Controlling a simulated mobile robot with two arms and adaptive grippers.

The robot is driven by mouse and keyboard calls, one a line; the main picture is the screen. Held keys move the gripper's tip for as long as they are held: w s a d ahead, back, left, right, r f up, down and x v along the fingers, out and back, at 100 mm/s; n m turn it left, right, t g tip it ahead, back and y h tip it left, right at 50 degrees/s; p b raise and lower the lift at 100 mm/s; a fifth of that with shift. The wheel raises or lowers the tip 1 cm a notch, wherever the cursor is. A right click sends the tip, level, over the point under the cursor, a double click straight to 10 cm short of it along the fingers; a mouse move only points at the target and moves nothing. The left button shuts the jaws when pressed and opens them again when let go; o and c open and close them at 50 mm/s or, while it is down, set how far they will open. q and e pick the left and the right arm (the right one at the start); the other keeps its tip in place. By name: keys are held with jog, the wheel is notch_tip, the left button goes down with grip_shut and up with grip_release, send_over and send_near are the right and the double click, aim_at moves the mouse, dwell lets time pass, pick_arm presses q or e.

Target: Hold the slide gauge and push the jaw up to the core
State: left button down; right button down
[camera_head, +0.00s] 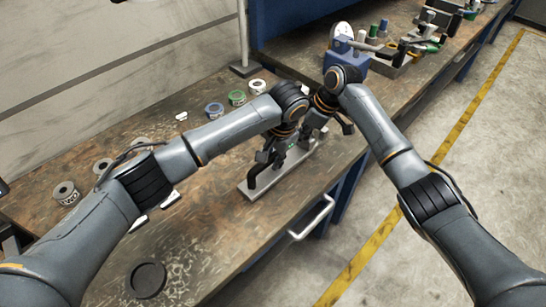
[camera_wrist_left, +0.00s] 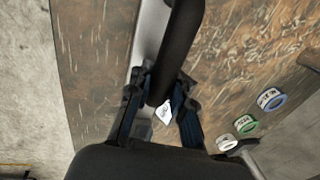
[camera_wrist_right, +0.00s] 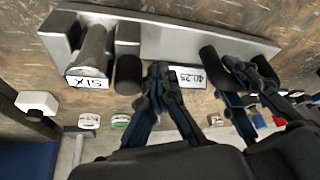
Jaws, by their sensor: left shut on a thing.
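The slide gauge is a long grey metal bar (camera_head: 255,186) near the table's front edge. The right wrist view shows its rail (camera_wrist_right: 200,42), the upright grey core (camera_wrist_right: 95,48) with a white label, and the jaw block (camera_wrist_right: 127,38) with a black knob. The jaw stands close beside the core; I cannot tell whether they touch. My left gripper (camera_wrist_left: 163,85) is shut on the gauge's black handle (camera_wrist_left: 178,40); it also shows in the head view (camera_head: 266,157). My right gripper (camera_wrist_right: 160,72) has its fingertips together, beside the jaw's knob on the side away from the core.
Several labelled rings, including a green one (camera_head: 237,98) and a blue one (camera_head: 213,110), lie behind the gauge. A black disc (camera_head: 146,279) lies at the front left. A blue fixture (camera_head: 347,52) stands at the back. A metal pull handle (camera_head: 312,220) sticks out below the table edge.

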pick_arm(q)
jog(key=shift+a, duration=0.1)
pick_arm(e)
jog(key=shift+s+a, duration=0.5)
jog(key=shift+s, duration=0.1)
jog(key=shift+s+a+r, duration=0.1)
jog(key=shift+a+r, duration=0.05)
notch_tip(320, 180, up, 7)
dwell(0.4)
pick_arm(q)
jog(key=c, duration=1.1)
grip_release()
jog(key=shift+s, duration=0.1)
jog(key=shift+r, duration=0.1)
jog(key=r, duration=0.4)
jog(key=s+d+r, duration=0.1)
jog(key=r, duration=0.6)
jog(key=shift+s+d+r, duration=0.3)
jog(key=shift+d+r, duration=0.05)
jog(key=shift+d, duration=0.05)
jog(key=shift+f, duration=0.1)
pick_arm(e)
jog(key=shift+s, duration=0.1)
